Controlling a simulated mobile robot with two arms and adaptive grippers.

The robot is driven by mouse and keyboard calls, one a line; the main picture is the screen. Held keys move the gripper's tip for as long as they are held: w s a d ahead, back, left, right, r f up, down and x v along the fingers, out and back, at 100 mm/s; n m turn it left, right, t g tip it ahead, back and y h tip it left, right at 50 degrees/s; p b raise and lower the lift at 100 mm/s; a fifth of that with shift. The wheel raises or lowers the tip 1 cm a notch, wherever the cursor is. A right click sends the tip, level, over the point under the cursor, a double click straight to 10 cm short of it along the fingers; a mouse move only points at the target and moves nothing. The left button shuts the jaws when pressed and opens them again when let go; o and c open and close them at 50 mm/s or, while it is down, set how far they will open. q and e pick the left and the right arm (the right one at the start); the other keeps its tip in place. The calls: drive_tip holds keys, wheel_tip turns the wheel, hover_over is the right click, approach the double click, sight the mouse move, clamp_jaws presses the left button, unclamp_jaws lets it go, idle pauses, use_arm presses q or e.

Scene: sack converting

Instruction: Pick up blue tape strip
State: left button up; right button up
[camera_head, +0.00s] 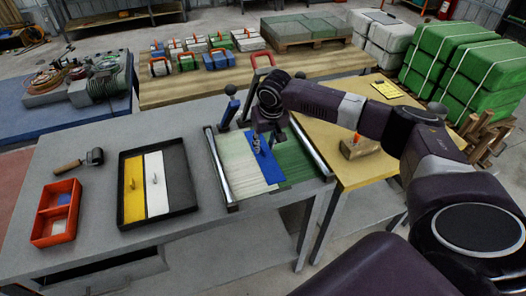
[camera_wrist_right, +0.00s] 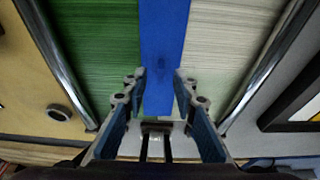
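The blue tape strip (camera_head: 269,170) lies along the seam between a white woven sheet (camera_head: 235,160) and a green woven sheet (camera_head: 296,160) on the grey table. In the right wrist view the blue strip (camera_wrist_right: 164,35) runs down the middle of the picture. My right gripper (camera_head: 265,138) is over the far part of the strip. In the right wrist view its fingers (camera_wrist_right: 158,85) are spread apart, one on each side of the strip, with nothing held between them. Whether they touch the sheets cannot be told. My left gripper is not in view.
Metal rails (camera_head: 218,168) flank the sheets. A black tray (camera_head: 159,228) with yellow and white strips, a red bin (camera_head: 42,241) and a roller (camera_head: 93,157) stand at left. A yellowish table (camera_head: 362,176) with a block (camera_head: 358,149) adjoins at right.

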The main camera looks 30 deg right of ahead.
sight(263, 151)
drive_tip(key=shift+x, duration=1.2)
drive_tip(key=shift+w+f, duration=0.15)
drive_tip(key=shift+c, duration=0.7)
drive_tip(key=c, duration=0.5)
clamp_jaws()
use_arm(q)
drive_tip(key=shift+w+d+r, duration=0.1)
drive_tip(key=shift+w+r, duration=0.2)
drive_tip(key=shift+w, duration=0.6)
